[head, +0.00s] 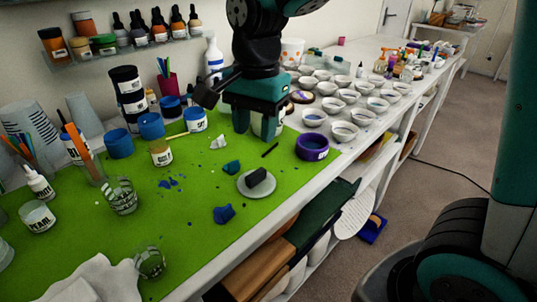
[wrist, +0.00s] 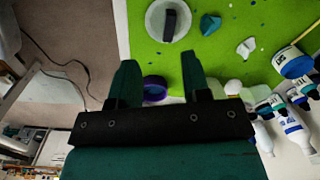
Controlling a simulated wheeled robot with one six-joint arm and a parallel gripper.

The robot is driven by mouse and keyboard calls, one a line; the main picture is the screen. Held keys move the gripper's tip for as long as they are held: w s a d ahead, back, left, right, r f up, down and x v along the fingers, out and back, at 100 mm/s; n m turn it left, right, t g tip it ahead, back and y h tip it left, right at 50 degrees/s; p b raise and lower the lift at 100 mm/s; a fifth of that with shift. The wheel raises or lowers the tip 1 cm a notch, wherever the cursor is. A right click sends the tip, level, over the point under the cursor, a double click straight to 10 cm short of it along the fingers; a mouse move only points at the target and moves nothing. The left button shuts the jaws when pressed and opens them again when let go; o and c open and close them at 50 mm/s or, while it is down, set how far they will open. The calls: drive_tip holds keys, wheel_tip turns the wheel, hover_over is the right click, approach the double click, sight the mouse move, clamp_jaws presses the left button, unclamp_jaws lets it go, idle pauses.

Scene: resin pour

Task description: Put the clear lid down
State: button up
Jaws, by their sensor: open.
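The clear lid (head: 246,191) looks like a pale round disc with a dark block-shaped handle on top. It lies flat on the green mat (head: 205,200), near the mat's front edge. It also shows in the wrist view (wrist: 155,22), at the top, beyond my fingertips. My gripper (head: 258,122) is open and apart from the lid, behind it in the head view. In the wrist view my two fingers (wrist: 160,70) are spread with nothing held between them.
A purple ring-shaped container (head: 312,148) stands right of the lid. Blue (head: 224,214) and teal (head: 231,167) chunks lie close by. Several white bowls (head: 345,131) fill the table at right. Jars and blue-lidded tubs (head: 118,144) stand at the back left.

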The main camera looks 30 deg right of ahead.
drive_tip(key=s+a+n+y, duration=0.3)
drive_tip(key=s+a+n, duration=0.1)
drive_tip(key=s+n, duration=1.2)
drive_tip(key=shift+f+n+y, duration=0.25)
drive_tip(key=shift+n+y, duration=0.05)
drive_tip(key=shift+n, duration=0.8)
wheel_tip(320, 180, up, 4)
drive_tip(key=p, duration=0.4)
drive_tip(key=shift+r, duration=0.15)
